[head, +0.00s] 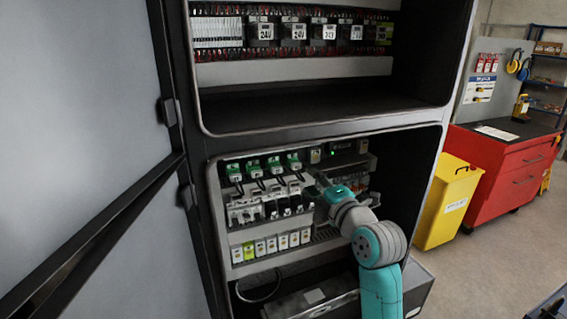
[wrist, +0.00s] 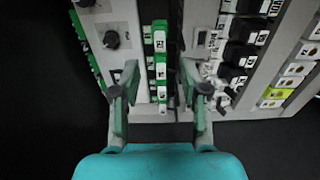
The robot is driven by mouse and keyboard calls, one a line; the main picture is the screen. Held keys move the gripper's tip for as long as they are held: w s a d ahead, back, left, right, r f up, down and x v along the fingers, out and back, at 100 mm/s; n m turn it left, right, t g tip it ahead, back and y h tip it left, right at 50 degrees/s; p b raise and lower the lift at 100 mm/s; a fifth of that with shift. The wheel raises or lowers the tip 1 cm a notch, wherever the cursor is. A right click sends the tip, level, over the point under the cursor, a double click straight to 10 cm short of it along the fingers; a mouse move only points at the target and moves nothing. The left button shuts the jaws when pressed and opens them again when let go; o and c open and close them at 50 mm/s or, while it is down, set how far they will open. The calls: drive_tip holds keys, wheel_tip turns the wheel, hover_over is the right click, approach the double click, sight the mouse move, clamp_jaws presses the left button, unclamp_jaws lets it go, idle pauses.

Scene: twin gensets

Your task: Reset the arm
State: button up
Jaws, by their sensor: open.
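My arm, teal and grey, reaches into the lower bay of an open electrical cabinet (head: 213,150) in the head view. Its wrist is close to the right part of the device panel, and the gripper's fingers are hidden there. In the wrist view my gripper (wrist: 160,95) is open, with one finger on each side of a green and white terminal strip (wrist: 160,60). Nothing is visibly held between the fingers. I cannot tell whether the fingers touch the strip.
Breakers and green-topped modules (head: 274,165) fill the panel left of my arm. A rotary knob (wrist: 111,40) sits beside the strip in the wrist view. The cabinet door (head: 80,120) stands open at left. A yellow bin (head: 447,205) and red workbench (head: 505,165) stand at right.

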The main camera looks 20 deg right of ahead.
drive_tip(key=s+a+f+m+g+h, duration=0.15)
drive_tip(key=s+f+m, duration=0.25)
drive_tip(key=s+f, duration=0.45)
drive_tip(key=s+a+f+m, duration=0.3)
drive_tip(key=s+f+m, duration=0.1)
drive_tip(key=s+f, duration=0.4)
drive_tip(key=s+a+f+m+h, duration=0.1)
drive_tip(key=s+a+f+m, duration=0.2)
drive_tip(key=s+f, duration=0.5)
drive_tip(key=s+a+f+m+g, duration=0.1)
drive_tip(key=s+a+m, duration=0.1)
drive_tip(key=s, duration=1.1)
drive_tip(key=s+a+f+m+y, duration=0.1)
drive_tip(key=s+m, duration=0.4)
drive_tip(key=s, duration=0.9)
drive_tip(key=shift+a+f+m+g, duration=0.35)
drive_tip(key=shift+a+f, duration=0.15)
drive_tip(key=shift+f, duration=0.1)
drive_tip(key=shift+s+y, duration=0.1)
drive_tip(key=shift+y, duration=0.15)
